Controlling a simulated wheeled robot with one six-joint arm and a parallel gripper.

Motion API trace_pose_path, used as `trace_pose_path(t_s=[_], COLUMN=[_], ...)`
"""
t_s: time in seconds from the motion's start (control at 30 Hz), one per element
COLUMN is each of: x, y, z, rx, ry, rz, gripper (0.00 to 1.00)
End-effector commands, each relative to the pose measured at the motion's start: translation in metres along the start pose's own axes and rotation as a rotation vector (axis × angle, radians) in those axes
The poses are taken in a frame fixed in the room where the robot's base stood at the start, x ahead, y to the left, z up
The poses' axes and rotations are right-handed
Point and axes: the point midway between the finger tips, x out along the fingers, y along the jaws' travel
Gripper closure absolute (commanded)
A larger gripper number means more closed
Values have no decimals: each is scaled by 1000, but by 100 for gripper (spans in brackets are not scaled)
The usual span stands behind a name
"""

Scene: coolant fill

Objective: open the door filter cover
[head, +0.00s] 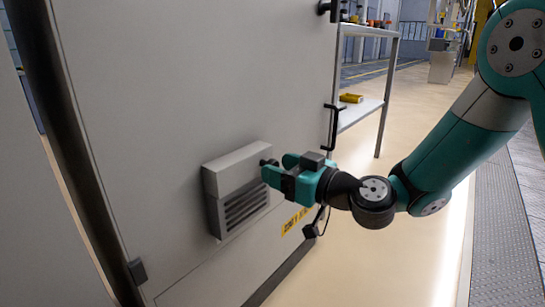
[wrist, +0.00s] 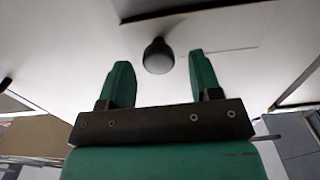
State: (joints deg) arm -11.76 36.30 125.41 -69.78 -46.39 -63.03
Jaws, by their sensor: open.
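The door filter cover (head: 236,171) is a grey box with dark louvre slots on the large grey door (head: 180,70). It sits flush against its housing as far as I can tell. A dark round knob (head: 268,162) sticks out at its right side. My gripper (head: 275,169) is at the knob, its green fingers pointing at the cover. In the wrist view, the knob (wrist: 158,56) lies between and just beyond the open fingertips (wrist: 162,75), with gaps on both sides. The fingers hold nothing. The cover's right end is partly hidden by my gripper in the head view.
A black door handle (head: 331,127) is on the door's right edge. A yellow label (head: 295,221) is below the gripper. A metal shelf rack (head: 362,112) with a yellow item (head: 351,98) stands behind. The floor to the right is clear.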

Motion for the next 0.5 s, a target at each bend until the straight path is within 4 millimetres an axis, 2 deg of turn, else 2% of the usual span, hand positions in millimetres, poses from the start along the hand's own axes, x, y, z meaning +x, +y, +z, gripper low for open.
trace_pose_path(t_s=[0.1, 0.2, 0.5], x=[15, 22, 25], y=[0, 0, 0], z=[-1, 0, 0], rx=[-2, 0, 0], ry=[1, 0, -1], rz=[-2, 0, 1], gripper=[42, 42, 42])
